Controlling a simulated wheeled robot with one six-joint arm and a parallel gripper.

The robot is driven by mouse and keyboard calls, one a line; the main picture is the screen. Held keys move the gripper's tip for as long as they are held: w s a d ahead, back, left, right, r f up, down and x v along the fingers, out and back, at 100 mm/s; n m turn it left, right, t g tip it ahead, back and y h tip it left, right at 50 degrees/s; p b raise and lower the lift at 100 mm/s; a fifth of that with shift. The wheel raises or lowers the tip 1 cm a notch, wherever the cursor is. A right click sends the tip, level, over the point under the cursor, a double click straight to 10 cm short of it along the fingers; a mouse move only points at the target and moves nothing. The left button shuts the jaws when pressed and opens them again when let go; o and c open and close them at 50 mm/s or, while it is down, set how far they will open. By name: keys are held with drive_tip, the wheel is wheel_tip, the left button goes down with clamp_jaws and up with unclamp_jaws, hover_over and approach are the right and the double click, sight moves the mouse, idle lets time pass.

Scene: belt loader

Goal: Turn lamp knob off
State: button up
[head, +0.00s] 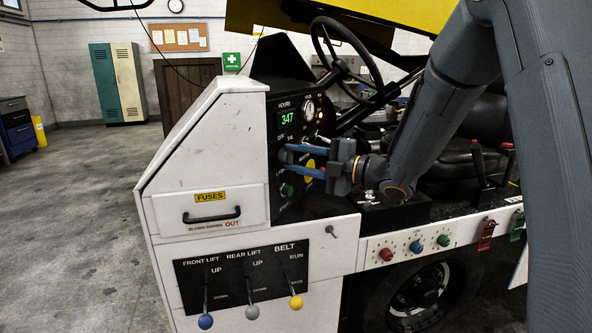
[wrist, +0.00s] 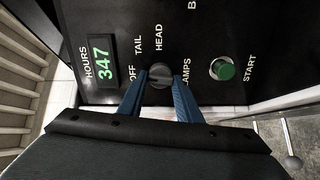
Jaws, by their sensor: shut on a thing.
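The lamp knob (wrist: 159,73) is a dark round knob on the black dash panel (wrist: 110,20). The words OFF, TAIL and HEAD are printed around it, with LAMPS beside it. My gripper (wrist: 160,82) has its two blue fingertips on either side of the knob, shut on it. In the head view my gripper (head: 285,155) reaches the panel from the right, below the green hours display (head: 288,118). The fingers mostly hide the knob there. I cannot tell for sure which word the knob points to.
A green START button (wrist: 222,69) sits on the panel near the knob. A yellow disc (head: 310,171) shows close behind my fingers in the head view. The steering wheel (head: 347,60) stands above and right. Several levers with coloured balls, one blue (head: 205,321), are below.

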drive_tip(key=shift+f+n+b, duration=0.15)
drive_tip(key=shift+n+b, duration=0.55)
drive_tip(key=shift+b, duration=0.2)
drive_tip(key=o, duration=1)
drive_tip(key=shift+o, duration=0.2)
drive_tip(key=shift+s+d, duration=0.1)
drive_tip(key=b+v, duration=0.1)
drive_tip(key=v, duration=0.6)
drive_tip(key=shift+d, duration=0.25)
drive_tip(key=shift+s, duration=0.15)
